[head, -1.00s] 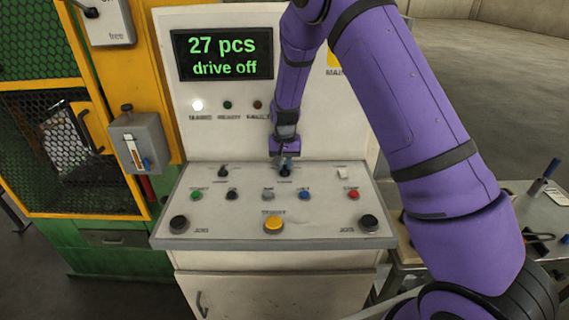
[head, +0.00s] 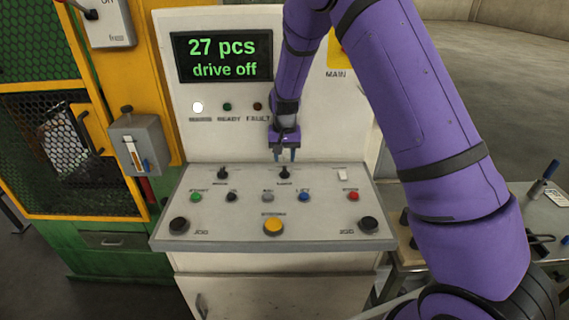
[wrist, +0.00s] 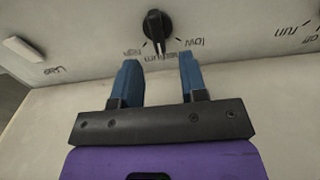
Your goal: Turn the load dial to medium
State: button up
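The load dial (head: 284,172) is a small black knob at the back of the sloping panel, right of centre. In the wrist view the dial (wrist: 156,28) shows upside down with low, medium and a partly hidden third label around it. Its narrow grip points at the medium label. My gripper (head: 285,155) is just above and behind the dial, apart from it. In the wrist view the gripper's two blue fingers (wrist: 158,75) are spread with nothing between them.
A second black knob (head: 222,172) is on the left, and a white switch (head: 342,174) on the right. Several coloured buttons and a yellow button (head: 273,226) lie in front. The display (head: 222,55) reads 27 pcs, drive off. A grey lever box (head: 138,145) stands left.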

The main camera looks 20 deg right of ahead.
aim_at(285, 167)
notch_tip(285, 167, up, 7)
dwell(0.3)
jog(key=shift+r, duration=0.1)
jog(key=s+d+r+n+t+y, duration=0.1)
jog(key=s+d+r, duration=0.1)
jog(key=s+r, duration=0.7)
jog(key=s+d+r+n+t, duration=0.1)
jog(key=s+d+r, duration=0.1)
jog(key=s+r, duration=0.65)
jog(key=s+d+r+t, duration=0.1)
jog(key=s+r, duration=0.1)
jog(key=s, duration=0.8)
jog(key=s+d+r+n+t+h, duration=0.1)
jog(key=s+r+t, duration=0.1)
jog(key=s, duration=0.9)
jog(key=shift+s+d+r+n, duration=0.15)
jog(key=shift+s+r+n, duration=0.15)
jog(key=shift+r, duration=0.55)
jog(key=shift+o, duration=0.2)
jog(key=shift+w, duration=0.1)
